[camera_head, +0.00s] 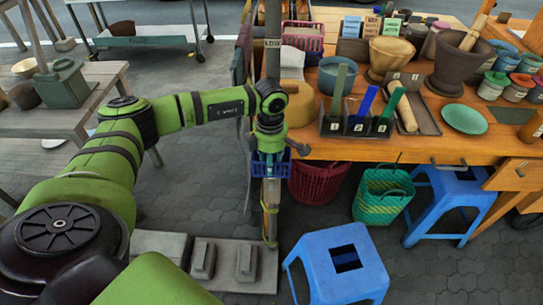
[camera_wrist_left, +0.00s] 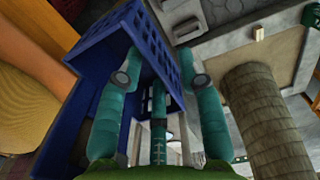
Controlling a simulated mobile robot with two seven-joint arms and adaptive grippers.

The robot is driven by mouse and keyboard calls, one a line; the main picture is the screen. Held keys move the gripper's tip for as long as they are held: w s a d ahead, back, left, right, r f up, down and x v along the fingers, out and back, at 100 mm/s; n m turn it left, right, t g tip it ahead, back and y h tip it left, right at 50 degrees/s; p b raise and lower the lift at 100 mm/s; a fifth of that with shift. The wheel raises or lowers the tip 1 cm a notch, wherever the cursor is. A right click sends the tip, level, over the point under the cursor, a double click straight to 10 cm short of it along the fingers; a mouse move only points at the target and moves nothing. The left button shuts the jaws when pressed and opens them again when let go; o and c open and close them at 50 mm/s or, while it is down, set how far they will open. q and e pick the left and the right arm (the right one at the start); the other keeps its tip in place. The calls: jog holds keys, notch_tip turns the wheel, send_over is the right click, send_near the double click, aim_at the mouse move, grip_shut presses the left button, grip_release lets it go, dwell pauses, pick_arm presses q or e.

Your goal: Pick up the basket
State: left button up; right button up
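A small blue basket (camera_head: 283,167) is right at my left gripper (camera_head: 271,150) in the head view, against the tall pole. In the left wrist view the blue basket (camera_wrist_left: 92,62) fills the left and upper middle, tilted in the picture. The teal fingers of my left gripper (camera_wrist_left: 162,70) are spread apart in front of it. I cannot tell whether they touch it. A dark red basket (camera_head: 318,182) and a green basket (camera_head: 383,196) stand under the table edge. A pink basket (camera_head: 303,37) sits on the table. My right gripper is not in view.
The wooden table (camera_head: 330,147) carries a black tool holder, bowls, a mortar and paint pots. Blue stools (camera_head: 333,252) stand on the paving in front. A pole rises beside my left gripper, and grey slabs (camera_head: 215,262) lie below. A grey bench stands at left.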

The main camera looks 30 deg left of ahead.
pick_arm(q)
jog(key=shift+f, duration=0.1)
grip_shut()
jog(key=shift+d, duration=0.1)
jog(key=s+d+r+b, duration=0.2)
jog(key=s+d+r, duration=0.5)
jog(key=s+r, duration=0.2)
jog(key=shift+s+r, duration=0.2)
jog(key=shift+s, duration=1.2)
jog(key=shift+d, duration=0.1)
